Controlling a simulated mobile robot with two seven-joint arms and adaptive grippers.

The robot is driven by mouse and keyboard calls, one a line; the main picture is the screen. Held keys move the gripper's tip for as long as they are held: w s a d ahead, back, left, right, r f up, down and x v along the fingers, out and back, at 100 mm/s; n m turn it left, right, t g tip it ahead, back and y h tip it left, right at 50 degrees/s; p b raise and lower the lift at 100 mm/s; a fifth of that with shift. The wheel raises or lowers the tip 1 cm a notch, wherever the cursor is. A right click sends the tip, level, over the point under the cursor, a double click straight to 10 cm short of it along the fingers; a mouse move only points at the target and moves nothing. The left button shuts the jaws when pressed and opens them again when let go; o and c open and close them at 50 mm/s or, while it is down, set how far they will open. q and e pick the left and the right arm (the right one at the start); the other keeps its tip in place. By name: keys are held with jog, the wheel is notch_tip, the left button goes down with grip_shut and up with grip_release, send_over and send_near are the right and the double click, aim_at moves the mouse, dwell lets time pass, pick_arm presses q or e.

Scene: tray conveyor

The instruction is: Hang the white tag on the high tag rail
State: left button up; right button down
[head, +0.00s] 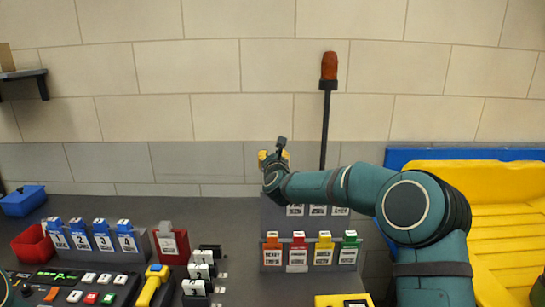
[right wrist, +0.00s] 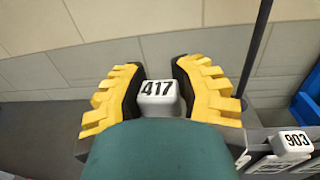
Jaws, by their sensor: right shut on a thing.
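My right gripper (head: 272,158) is raised in front of the wall, above the left end of the high tag rail (head: 270,217). In the right wrist view its yellow fingers (right wrist: 158,72) are shut on a white tag (right wrist: 158,97) marked 417, held between black pads. The tag's lower part is hidden by my wrist. The high rail carries several white tags (head: 318,210), partly hidden behind my right arm. One marked 903 (right wrist: 293,141) shows at the lower right of the wrist view. My left gripper is not in view.
A lower rail holds orange, red, yellow (head: 325,250) and green tags. Blue numbered tags (head: 102,236) and a dark red holder (head: 170,245) stand left. A black pole with a red lamp (head: 329,66) rises behind the rail. A yellow crate (head: 510,195) is at right.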

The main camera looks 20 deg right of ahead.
jog(key=shift+f+b, duration=0.9)
jog(key=shift+f, duration=3.45)
jog(key=c, duration=0.6)
grip_release()
